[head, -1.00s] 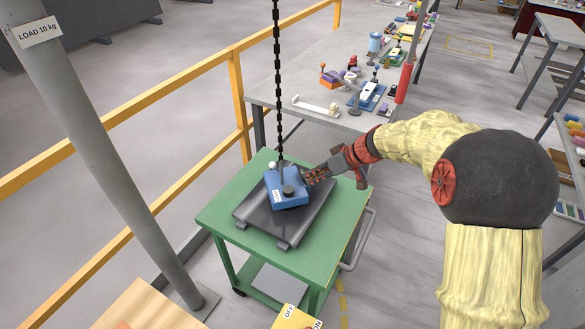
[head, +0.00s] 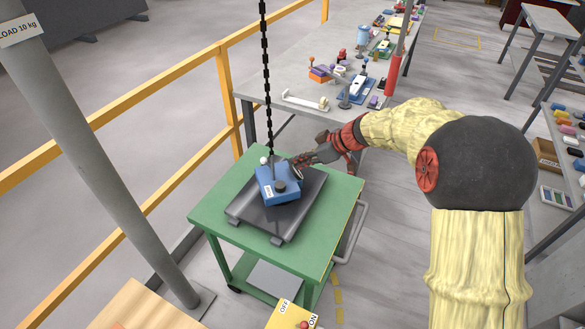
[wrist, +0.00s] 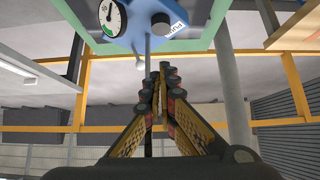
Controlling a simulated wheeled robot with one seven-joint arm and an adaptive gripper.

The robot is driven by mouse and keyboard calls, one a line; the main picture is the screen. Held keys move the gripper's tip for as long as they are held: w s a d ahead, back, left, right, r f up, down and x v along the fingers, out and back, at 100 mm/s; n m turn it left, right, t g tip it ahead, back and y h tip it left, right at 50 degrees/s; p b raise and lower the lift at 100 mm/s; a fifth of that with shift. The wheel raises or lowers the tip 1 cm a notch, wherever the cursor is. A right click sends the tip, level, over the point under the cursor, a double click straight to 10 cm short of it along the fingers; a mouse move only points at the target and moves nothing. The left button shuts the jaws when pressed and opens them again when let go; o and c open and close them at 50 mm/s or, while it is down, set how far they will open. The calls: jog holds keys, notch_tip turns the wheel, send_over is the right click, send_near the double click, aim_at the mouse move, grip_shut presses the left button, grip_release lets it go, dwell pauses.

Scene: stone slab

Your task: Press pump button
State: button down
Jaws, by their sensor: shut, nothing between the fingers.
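A blue pump box (head: 290,194) with a white label sits on a dark grey slab (head: 260,216) on a green cart (head: 318,256). A round black knob (head: 280,186) is on its top. The wrist view shows the blue box (wrist: 132,32) at the top, with a white gauge (wrist: 112,16), the black knob (wrist: 161,20) and a thin grey rod (wrist: 148,48). My gripper (head: 297,162) is at the box's far right edge, close to the knob; I cannot tell if it touches the box. Its fingers (wrist: 159,78) are together and empty.
A black chain (head: 265,80) hangs down behind the box. A yellow railing (head: 170,100) and a grey post (head: 95,150) stand to the left. A table (head: 300,108) with several devices is behind. A yellow ON/OFF box (head: 285,318) is at the bottom.

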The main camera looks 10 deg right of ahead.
jog(key=b, duration=0.1)
send_over(283, 184)
jog(key=f, duration=0.6)
jog(key=shift+s, duration=0.25)
notch_tip(283, 184, down, 3)
jog(key=shift+w+a+r+b, duration=0.1)
jog(key=shift+w+r+b, duration=0.1)
jog(key=shift+b, duration=0.15)
jog(key=shift+f, duration=0.9)
jog(key=shift+f+b, duration=0.1)
jog(key=shift+b, duration=0.3)
